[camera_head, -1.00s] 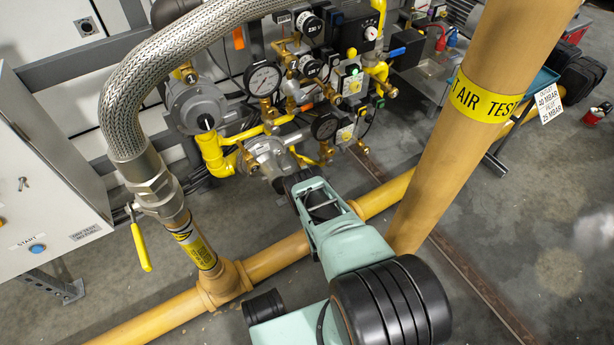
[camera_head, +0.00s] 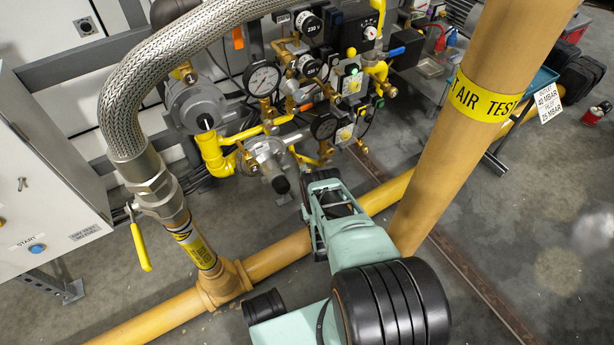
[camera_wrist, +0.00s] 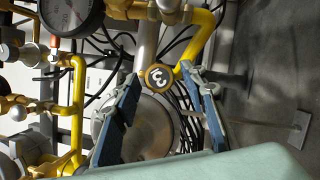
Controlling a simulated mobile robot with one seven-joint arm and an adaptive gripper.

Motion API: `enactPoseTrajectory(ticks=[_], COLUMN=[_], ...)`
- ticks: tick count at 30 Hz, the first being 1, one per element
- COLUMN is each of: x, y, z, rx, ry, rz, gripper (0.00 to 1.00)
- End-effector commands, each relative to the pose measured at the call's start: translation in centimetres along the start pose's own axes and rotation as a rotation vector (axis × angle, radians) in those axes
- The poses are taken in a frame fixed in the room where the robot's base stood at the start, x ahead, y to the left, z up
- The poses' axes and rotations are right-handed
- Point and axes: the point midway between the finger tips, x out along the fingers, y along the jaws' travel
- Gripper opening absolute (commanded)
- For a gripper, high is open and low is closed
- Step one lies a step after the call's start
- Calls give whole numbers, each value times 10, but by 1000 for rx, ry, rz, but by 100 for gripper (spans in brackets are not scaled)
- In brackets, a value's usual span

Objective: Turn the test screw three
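In the wrist view a round brass-rimmed dark disc marked 3 (camera_wrist: 159,77), likely test screw three, shows between my fingertips. The 3 appears turned on its side. My gripper (camera_wrist: 164,80) is open, with one blue-padded finger to each side of the disc and a visible gap to both. How far the disc lies beyond the tips I cannot tell. In the head view my gripper (camera_head: 321,180) is below the valve assembly, right of the black-capped grey regulator (camera_head: 265,152). I cannot pick out the marked disc there.
Pressure gauges (camera_head: 263,79) and yellow pipes (camera_head: 213,152) crowd around the assembly. A thick tan pipe (camera_head: 465,105) rises close to the right of my arm. A low tan pipe (camera_head: 278,256) runs beneath it. A braided hose (camera_head: 125,90) arches at left. Open floor lies right.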

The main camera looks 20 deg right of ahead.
Motion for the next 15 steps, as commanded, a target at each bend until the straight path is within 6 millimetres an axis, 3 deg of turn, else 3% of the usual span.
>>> enactPoseTrajectory(ticks=[10, 15], x=[1, 3], y=[2, 13], z=[0, 3], rx=[1, 1], ry=[2, 3], rz=[1, 0], gripper=[43, 43])
